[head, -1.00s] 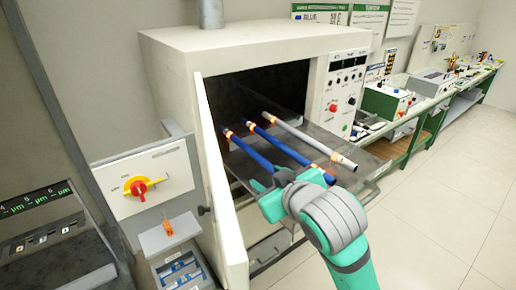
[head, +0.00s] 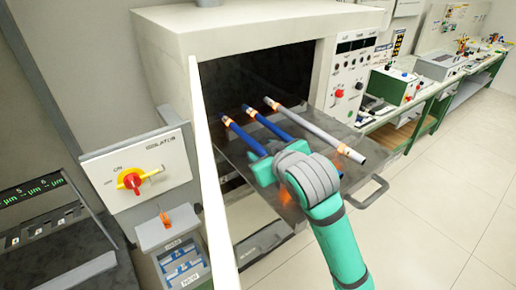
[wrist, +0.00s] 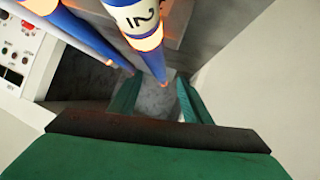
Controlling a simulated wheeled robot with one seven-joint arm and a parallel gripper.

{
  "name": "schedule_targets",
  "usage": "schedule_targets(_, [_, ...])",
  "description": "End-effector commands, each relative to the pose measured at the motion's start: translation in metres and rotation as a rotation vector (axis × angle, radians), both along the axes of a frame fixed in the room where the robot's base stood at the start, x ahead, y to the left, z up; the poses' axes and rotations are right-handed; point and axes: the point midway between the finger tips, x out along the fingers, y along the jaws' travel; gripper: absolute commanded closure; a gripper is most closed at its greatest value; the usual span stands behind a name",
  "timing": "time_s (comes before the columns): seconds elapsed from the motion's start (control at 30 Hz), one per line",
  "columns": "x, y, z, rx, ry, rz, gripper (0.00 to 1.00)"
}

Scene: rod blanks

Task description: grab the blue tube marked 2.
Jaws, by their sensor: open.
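The blue tube marked 2 (wrist: 153,50) shows large in the wrist view, with a white label band reading 2 and orange bands. In the head view it appears to be the left blue tube (head: 243,137), lying on the tray, its near end hidden by my gripper. My gripper (head: 260,172) is at that tube's near end; in the wrist view its green fingers (wrist: 160,98) stand apart. The tube's narrowing end appears in line with the gap between them; I cannot tell whether it lies inside the gap.
A second blue tube (head: 266,122) and a grey-white tube (head: 315,134) lie to the right on the grey tray (head: 330,175) of an open furnace. The open furnace door (head: 213,190) stands close left of my gripper. An isolator box (head: 140,175) is further left.

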Motion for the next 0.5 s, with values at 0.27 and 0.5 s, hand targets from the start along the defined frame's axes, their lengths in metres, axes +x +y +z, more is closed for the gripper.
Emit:
schedule_targets(0.27, [0.031,0.010,-0.014,0.000,0.001,0.001,0.56])
schedule_targets(0.5, [0.034,0.012,-0.016,0.000,-0.001,0.000,0.56])
